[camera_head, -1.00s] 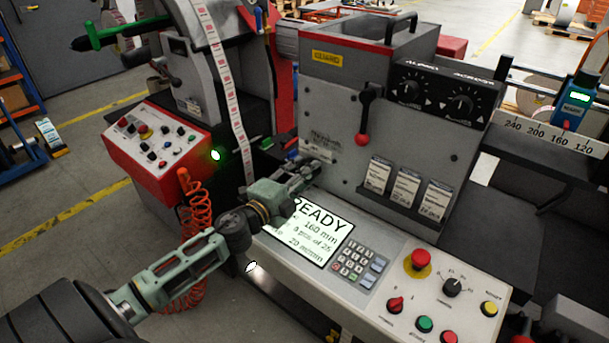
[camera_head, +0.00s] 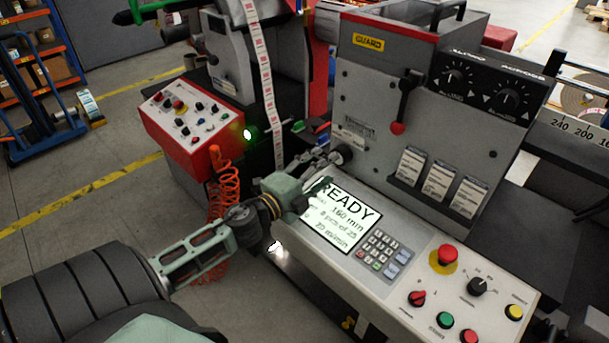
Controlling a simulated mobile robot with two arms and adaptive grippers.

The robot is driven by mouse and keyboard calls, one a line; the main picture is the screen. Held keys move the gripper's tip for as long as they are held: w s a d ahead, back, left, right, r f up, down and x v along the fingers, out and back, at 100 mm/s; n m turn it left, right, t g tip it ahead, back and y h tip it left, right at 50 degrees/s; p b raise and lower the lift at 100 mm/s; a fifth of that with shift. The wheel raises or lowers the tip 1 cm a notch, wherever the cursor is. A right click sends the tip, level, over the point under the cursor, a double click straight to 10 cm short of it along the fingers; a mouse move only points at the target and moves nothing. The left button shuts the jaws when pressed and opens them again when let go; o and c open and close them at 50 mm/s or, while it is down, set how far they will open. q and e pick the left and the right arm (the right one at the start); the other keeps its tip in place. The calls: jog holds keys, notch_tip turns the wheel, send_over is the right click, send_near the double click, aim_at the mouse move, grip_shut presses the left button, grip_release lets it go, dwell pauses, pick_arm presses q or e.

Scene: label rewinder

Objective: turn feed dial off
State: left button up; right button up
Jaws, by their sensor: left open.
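My left gripper (camera_head: 326,172) reaches in from the left and is open, its fingers spread at the left end of the machine's front. A dark round dial (camera_head: 341,154) sits low on the grey front panel, right by the upper fingertip. I cannot tell whether they touch. A small label above that dial is too blurred to read. Other dials are two black knobs on the upper black panel (camera_head: 489,85) and a black knob (camera_head: 478,287) on the sloping console. I cannot read which is marked feed. My right gripper is not in view.
The console's lit screen (camera_head: 343,215) reads READY, just below my gripper. A keypad (camera_head: 384,250), a red mushroom button (camera_head: 446,254) and coloured buttons lie to its right. A red-knobbed lever (camera_head: 399,127) sticks out above. A red control box (camera_head: 190,125) and orange coiled cable (camera_head: 224,185) stand left.

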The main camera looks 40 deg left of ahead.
pick_arm(q)
jog(key=s, duration=0.7)
jog(key=shift+s+a, duration=0.1)
jog(key=shift+a, duration=0.15)
jog(key=shift+f, duration=0.1)
